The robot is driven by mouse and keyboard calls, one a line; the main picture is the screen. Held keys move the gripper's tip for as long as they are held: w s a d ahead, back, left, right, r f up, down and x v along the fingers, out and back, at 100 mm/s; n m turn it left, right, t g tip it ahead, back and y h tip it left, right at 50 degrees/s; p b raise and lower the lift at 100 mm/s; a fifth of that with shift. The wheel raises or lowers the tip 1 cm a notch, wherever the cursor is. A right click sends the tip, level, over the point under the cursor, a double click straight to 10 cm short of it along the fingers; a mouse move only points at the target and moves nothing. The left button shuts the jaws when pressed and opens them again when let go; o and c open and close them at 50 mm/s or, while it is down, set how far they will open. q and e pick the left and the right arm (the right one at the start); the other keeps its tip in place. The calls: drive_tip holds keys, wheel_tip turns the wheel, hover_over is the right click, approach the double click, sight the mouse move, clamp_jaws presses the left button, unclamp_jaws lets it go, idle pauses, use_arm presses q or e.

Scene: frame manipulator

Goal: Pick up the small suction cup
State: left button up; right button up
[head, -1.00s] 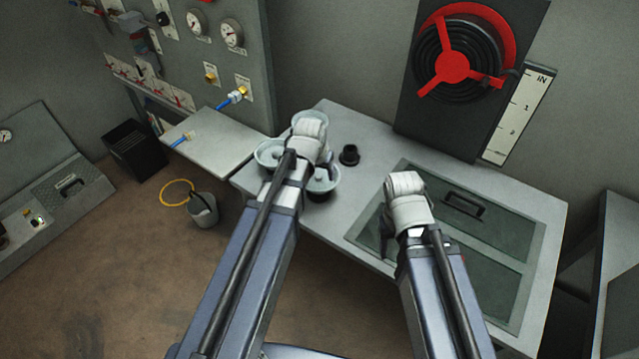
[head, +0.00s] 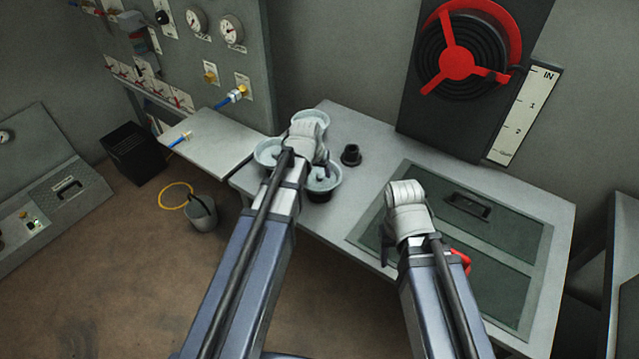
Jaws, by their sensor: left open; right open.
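A small black cup-shaped piece (head: 351,155), which looks like the small suction cup, stands on the grey worktop (head: 345,120), right of my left gripper. My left gripper (head: 323,168) is over a group of round pale containers, apart from the black piece; its fingers are mostly hidden by its wrist. One container (head: 310,117) is behind it, one (head: 267,152) to its left and a dark-sided one (head: 324,190) below it. My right gripper (head: 386,245) is over the left edge of the green panel, its fingers partly hidden. I see nothing held in either gripper.
Green lidded panels (head: 500,215) with a dark handle fill the worktop's right part. A red object (head: 461,261) shows partly behind my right arm. A red-spoked wheel (head: 456,68) and a scale (head: 525,115) are at the back. A bucket (head: 201,214) stands on the floor.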

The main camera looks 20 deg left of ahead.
sight(319, 177)
use_arm(q)
drive_tip(key=b+x, duration=0.2)
drive_tip(key=x, duration=0.2)
drive_tip(key=shift+a+b, duration=0.1)
drive_tip(key=shift+b, duration=0.3)
drive_tip(key=shift+r, duration=0.1)
drive_tip(key=shift+c, duration=0.4)
clamp_jaws()
